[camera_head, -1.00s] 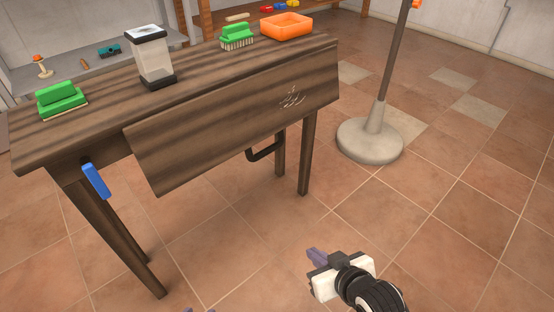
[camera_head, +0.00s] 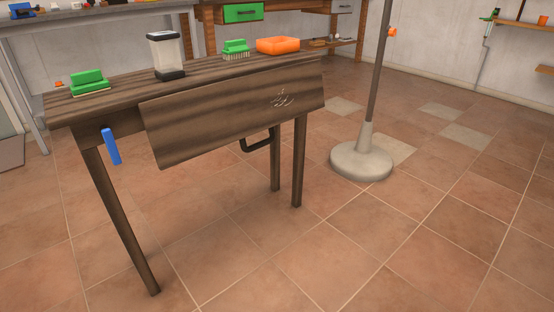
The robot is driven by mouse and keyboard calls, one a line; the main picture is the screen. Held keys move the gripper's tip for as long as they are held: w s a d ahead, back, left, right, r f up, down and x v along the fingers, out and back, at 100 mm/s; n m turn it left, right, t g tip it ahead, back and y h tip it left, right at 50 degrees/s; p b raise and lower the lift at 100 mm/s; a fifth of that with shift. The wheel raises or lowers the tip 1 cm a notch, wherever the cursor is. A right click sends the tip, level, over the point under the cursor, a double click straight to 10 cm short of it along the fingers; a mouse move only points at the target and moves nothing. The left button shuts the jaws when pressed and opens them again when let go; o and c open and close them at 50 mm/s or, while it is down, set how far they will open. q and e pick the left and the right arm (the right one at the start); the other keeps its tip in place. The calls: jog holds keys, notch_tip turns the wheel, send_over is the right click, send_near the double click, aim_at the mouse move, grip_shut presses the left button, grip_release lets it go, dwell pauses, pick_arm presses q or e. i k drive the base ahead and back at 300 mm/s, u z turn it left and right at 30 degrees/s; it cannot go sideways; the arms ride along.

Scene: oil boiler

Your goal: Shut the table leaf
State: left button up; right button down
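The wooden table (camera_head: 120,87) stands left of centre. Its leaf (camera_head: 215,120) is a dark striped board along the near long side, tilted outward and sloping down, with pale scratch marks at its right end. A black handle-like bar (camera_head: 258,145) shows below the leaf's lower edge. A blue lever-like piece (camera_head: 111,146) hangs at the table's near left corner. Neither of my grippers is in view.
On the tabletop are two green brushes (camera_head: 89,82) (camera_head: 236,48), a clear container (camera_head: 166,54) with black ends and an orange tray (camera_head: 278,45). A pole on a round base (camera_head: 361,160) stands right of the table. The tiled floor in front is clear.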

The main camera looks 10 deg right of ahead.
aim_at(180, 127)
jog(key=z, duration=0.3)
jog(key=i, duration=1.1)
jog(key=u, duration=0.7)
